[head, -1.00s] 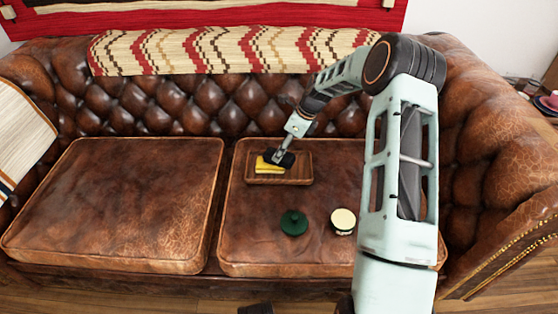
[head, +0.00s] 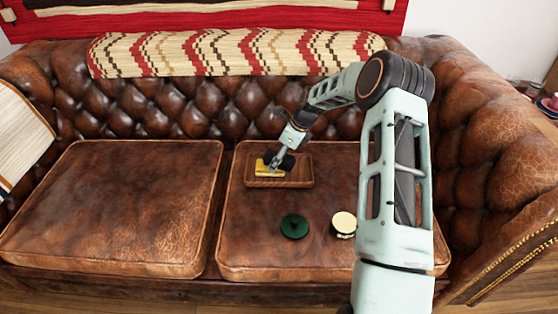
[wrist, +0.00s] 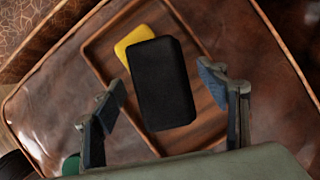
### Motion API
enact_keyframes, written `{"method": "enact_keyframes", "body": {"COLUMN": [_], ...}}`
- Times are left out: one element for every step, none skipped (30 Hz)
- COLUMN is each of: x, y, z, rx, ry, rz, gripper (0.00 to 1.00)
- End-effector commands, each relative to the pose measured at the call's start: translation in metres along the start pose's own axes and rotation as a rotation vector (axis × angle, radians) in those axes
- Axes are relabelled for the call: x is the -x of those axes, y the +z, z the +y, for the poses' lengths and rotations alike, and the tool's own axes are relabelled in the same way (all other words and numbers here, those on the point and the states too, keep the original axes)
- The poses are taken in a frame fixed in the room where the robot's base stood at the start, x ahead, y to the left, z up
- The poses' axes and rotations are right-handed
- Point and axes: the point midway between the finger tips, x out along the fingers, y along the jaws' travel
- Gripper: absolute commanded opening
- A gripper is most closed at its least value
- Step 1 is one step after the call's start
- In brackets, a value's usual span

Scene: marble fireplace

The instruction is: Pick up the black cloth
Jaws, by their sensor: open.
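The black cloth (wrist: 160,85) looks like a dark rounded rectangular pad in the wrist view. It lies in a wooden tray (wrist: 98,50), partly over a yellow cloth (wrist: 139,38). In the head view the black cloth (head: 287,162) is partly hidden by my gripper (head: 274,166), and the yellow cloth (head: 265,172) shows at its left. The tray (head: 300,184) rests on the right sofa cushion. My gripper (wrist: 160,90) is open and empty, with one finger on each side of the black cloth, apart from it in the wrist view.
A dark green round lid (head: 294,226) and a round tin with a cream top (head: 343,223) lie on the cushion (head: 255,245) in front of the tray. The tufted sofa back (head: 205,105) rises behind. The left cushion (head: 115,205) is clear.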

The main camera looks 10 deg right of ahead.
Motion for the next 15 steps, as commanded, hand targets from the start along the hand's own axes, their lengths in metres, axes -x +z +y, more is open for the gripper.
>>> {"method": "enact_keyframes", "body": {"x": [-0.0006,-0.0008,-0.001,-0.0011,-0.0012,-0.0012,-0.0012,-0.0013,-0.0013,-0.0013,-0.0012,-0.0012,-0.0012,-0.0012,-0.0012], "y": [-0.0002,-0.0003,-0.0004,-0.0005,-0.0005,-0.0005,-0.0005,-0.0005,-0.0005,-0.0005,-0.0005,-0.0005,-0.0005,-0.0005,-0.0005], "z": [0.0,-0.0001,-0.0001,-0.0001,-0.0002,-0.0002,-0.0002,-0.0001,-0.0001,-0.0001,-0.0001,-0.0001,-0.0001,-0.0001,-0.0001], "rx": [0.0,0.0,0.0,0.0,0.0,0.0,0.0,0.0,0.0,0.0,0.0,0.0,0.0,0.0,0.0], "ry": [0.0,0.0,0.0,0.0,0.0,0.0,0.0,0.0,0.0,0.0,0.0,0.0,0.0,0.0,0.0], "rz": [0.0,0.0,0.0,0.0,0.0,0.0,0.0,0.0,0.0,0.0,0.0,0.0,0.0,0.0,0.0], "gripper": [0.67,0.67,0.67,0.67,0.67,0.67,0.67,0.67,0.67,0.66,0.63,0.59,0.55,0.52,0.48]}}
